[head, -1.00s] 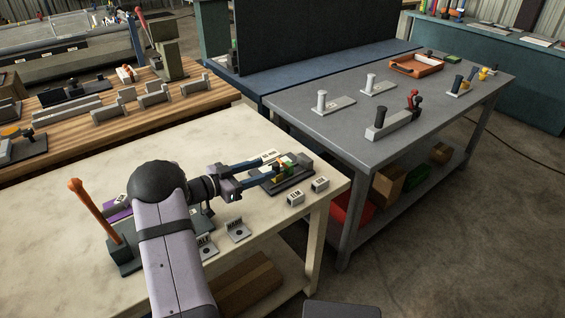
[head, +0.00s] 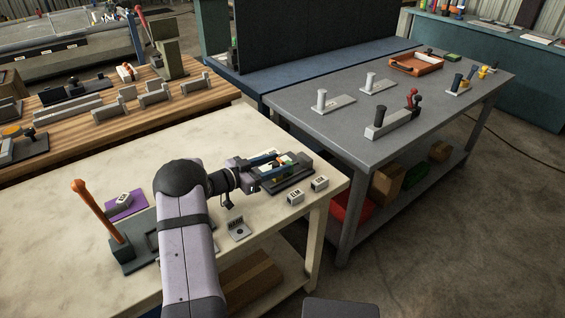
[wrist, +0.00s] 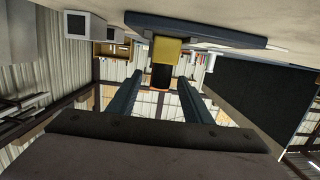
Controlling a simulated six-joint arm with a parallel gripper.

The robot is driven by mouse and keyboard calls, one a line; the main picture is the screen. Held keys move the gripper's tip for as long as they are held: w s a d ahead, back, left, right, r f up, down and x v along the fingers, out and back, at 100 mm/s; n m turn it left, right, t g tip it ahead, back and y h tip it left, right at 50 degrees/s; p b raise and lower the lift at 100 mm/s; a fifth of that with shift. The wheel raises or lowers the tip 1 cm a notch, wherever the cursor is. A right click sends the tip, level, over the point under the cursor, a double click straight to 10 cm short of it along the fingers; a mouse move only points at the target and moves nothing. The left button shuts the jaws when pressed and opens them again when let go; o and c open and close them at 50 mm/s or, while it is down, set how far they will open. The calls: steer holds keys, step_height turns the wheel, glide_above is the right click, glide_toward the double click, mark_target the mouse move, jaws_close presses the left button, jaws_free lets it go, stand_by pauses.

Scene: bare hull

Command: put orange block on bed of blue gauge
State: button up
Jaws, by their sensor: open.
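My gripper (head: 284,163) is open at the right end of the pale bench, over a dark fixture (head: 290,186). In the wrist view the two fingers (wrist: 160,80) reach to either side of a yellow-orange block (wrist: 167,50) with a black part on it. This block stands at a dark slate-blue base (wrist: 195,27) that shows at the top of that view. The fingers do not look closed on it. In the head view the fingers partly hide the fixture's small coloured parts. I cannot clearly tell which piece is the blue gauge.
Small labelled grey blocks (head: 295,198) (head: 319,184) stand at the bench's front right edge. An orange upright lever (head: 97,212) and a purple mat (head: 112,212) are at left. The bench's back left is clear.

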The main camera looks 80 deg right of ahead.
steer(key=shift+c, duration=0.6)
jaws_close()
steer(key=shift+r, duration=0.1)
